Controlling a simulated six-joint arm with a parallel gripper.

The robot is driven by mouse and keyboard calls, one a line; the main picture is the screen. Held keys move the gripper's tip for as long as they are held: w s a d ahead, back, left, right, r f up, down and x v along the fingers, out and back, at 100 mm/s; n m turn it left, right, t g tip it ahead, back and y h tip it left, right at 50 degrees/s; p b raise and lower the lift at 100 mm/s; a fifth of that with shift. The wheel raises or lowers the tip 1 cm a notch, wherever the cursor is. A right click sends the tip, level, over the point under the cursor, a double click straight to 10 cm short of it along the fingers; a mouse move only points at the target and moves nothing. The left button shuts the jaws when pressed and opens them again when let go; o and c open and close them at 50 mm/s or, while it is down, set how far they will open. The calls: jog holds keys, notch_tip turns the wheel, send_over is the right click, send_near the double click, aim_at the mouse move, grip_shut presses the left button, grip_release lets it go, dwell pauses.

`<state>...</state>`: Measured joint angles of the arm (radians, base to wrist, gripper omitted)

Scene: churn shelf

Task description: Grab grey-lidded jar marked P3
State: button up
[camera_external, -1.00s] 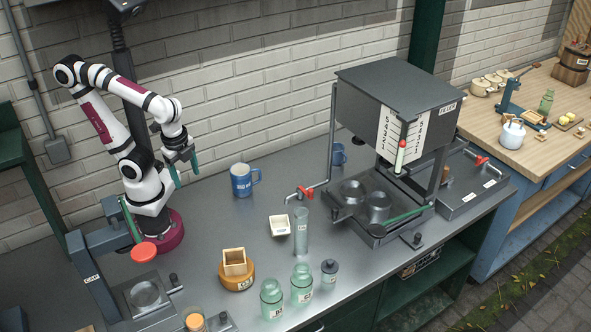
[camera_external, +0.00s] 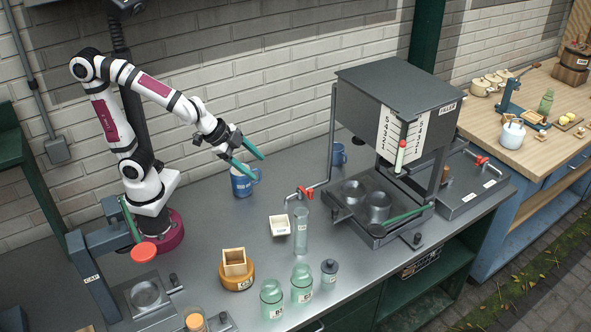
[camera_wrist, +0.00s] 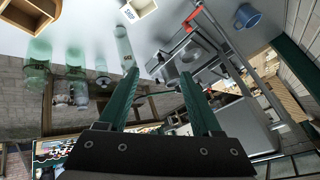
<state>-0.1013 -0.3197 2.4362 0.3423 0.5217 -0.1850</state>
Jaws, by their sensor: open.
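A small jar with a dark grey lid (camera_external: 329,273) stands upright on the metal bench, right of two green glass jars. Its label is too small to read. In the wrist view what looks like the same jar (camera_wrist: 103,79) is small, left of my fingers.
The filler (camera_external: 390,120) stands at right.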

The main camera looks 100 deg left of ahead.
jog(key=w+d+m+t+h, duration=0.2)
jog(key=w+d+t+h, duration=0.4)
jog(key=w+d+h, duration=0.35)
jog(key=y, duration=0.2)
send_near(329, 273)
jog(key=s+a, duration=0.4)
jog(key=s, duration=0.1)
jog(key=x, duration=1)
jog(key=shift+d+f, duration=0.2)
jog(key=shift+f, duration=0.1)
jog(key=x, duration=0.5)
jog(key=shift+w+f, duration=0.15)
grip_shut()
